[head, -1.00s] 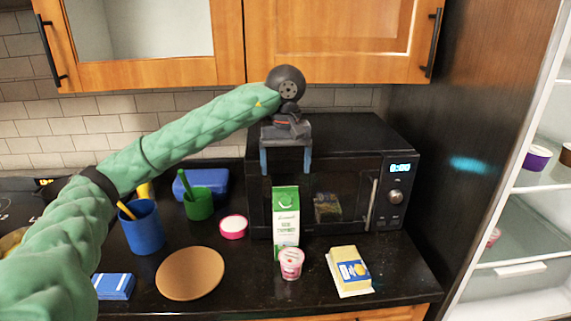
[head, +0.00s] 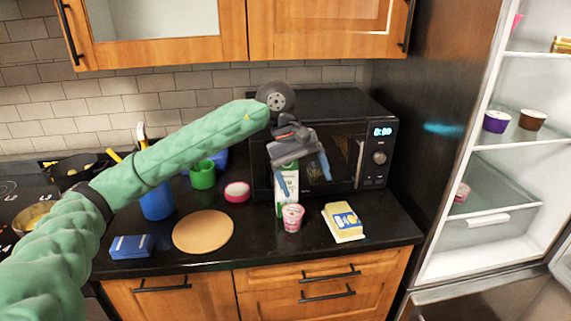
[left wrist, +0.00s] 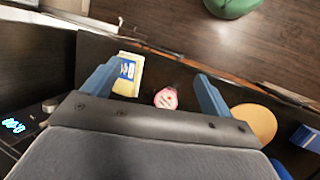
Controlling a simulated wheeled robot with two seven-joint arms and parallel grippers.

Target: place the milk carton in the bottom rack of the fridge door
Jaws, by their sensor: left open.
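The white and green milk carton (head: 291,186) stands upright on the black counter, in front of the microwave. My left gripper (head: 305,187) is open and empty, with its two blue fingers pointing down around the carton's upper part in the head view; I cannot tell whether they touch it. The gripper hides the carton's top. In the left wrist view the open fingers (left wrist: 155,90) show with no carton visible between them. The fridge (head: 500,165) stands open at the right; its door's bottom rack is not clearly visible. My right gripper is not in view.
A pink yogurt cup (head: 292,217) stands just in front of the carton, and a yellow-and-blue pack (head: 343,221) lies to its right. A round board (head: 203,232) lies left. The microwave (head: 345,125) is behind. A dark tall panel (head: 430,120) stands between counter and fridge.

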